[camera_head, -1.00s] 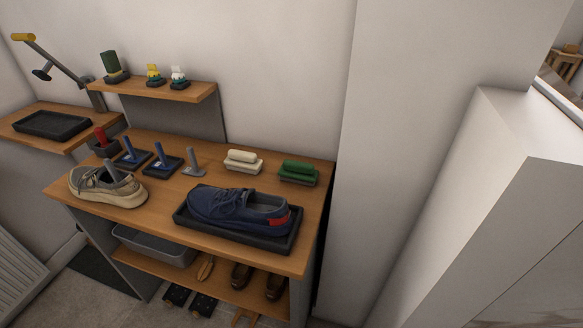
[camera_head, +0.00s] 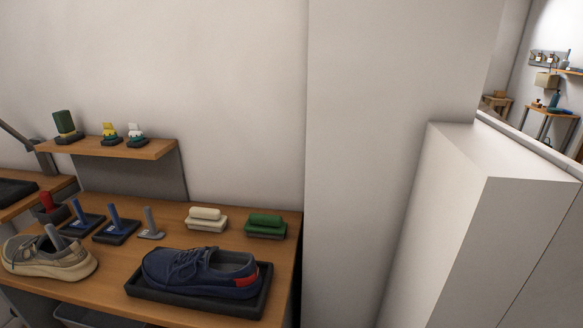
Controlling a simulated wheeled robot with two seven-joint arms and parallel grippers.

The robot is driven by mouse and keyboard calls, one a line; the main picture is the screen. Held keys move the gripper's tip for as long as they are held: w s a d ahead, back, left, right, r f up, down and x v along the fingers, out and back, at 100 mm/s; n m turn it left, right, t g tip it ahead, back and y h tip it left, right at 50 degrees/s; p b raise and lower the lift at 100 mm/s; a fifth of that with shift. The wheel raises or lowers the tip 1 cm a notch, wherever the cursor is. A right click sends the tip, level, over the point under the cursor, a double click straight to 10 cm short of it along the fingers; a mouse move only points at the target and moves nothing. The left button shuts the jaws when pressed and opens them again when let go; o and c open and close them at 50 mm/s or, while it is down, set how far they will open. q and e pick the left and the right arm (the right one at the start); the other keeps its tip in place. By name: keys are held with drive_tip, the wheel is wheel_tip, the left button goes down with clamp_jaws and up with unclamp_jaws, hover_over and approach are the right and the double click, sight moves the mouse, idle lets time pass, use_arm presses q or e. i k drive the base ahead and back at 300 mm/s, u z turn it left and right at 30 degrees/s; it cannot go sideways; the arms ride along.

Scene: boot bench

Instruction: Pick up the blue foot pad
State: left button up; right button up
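Two blue upright handles on flat dark bases stand on the wooden bench, between the beige shoe and the back wall. One blue-handled piece (camera_head: 82,221) is farther left, and the other blue-handled piece (camera_head: 116,227) is just right of it. I cannot tell which of them, if either, is the blue foot pad. A similar grey-handled piece (camera_head: 150,226) stands to their right. Neither of my grippers is in view.
A beige shoe (camera_head: 48,259) stands at the bench's left. A navy shoe (camera_head: 200,270) sits in a black tray (camera_head: 190,302). Cream (camera_head: 206,219) and green (camera_head: 265,226) brushes lie behind. A shelf (camera_head: 110,147) holds small items. A white wall column (camera_head: 400,130) rises right of the bench.

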sight(118, 228)
drive_tip(key=u, duration=1.35)
drive_tip(key=k, duration=1.25)
drive_tip(key=u, duration=1.15)
drive_tip(key=i, duration=1.85)
drive_tip(key=z, duration=0.8)
